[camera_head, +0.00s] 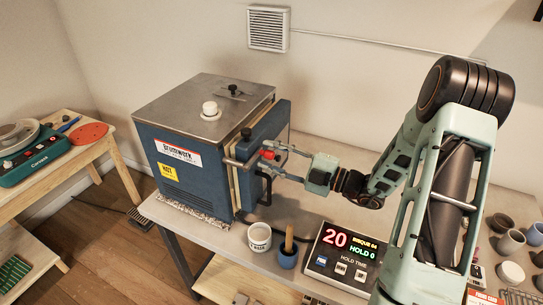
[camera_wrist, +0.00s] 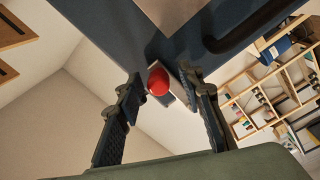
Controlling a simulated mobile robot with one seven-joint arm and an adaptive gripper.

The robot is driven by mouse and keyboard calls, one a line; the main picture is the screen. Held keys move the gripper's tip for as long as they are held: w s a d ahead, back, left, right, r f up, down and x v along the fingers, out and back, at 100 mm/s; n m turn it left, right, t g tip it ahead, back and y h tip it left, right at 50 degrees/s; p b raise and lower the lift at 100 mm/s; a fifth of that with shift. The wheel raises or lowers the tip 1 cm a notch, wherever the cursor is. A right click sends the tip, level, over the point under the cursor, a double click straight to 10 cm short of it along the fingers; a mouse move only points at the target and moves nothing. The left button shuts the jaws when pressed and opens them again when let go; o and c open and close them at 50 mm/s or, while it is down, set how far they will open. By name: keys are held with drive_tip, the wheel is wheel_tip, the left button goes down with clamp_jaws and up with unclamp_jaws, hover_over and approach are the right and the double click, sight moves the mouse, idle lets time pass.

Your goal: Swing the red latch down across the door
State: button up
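The red latch knob (camera_head: 267,154) sits at the end of a grey metal latch bar (camera_head: 238,162) at the front edge of the blue kiln (camera_head: 190,130). The bar looks roughly level, near the upper part of the blue kiln door (camera_head: 270,128). My gripper (camera_head: 276,159) reaches in from the right with its fingers apart, at the knob. In the wrist view the round red knob (camera_wrist: 158,81) shows between the two open fingers (camera_wrist: 163,88), nearer the left one. I cannot tell whether either finger touches it.
A black door handle (camera_head: 266,188) lies just below my gripper. A white cup (camera_head: 259,238), a blue pot with a wooden tool (camera_head: 288,255) and a controller (camera_head: 343,255) stand on the bench in front. Several pots (camera_head: 510,242) stand at the right.

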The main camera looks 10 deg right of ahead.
drive_tip(key=v, duration=1.2)
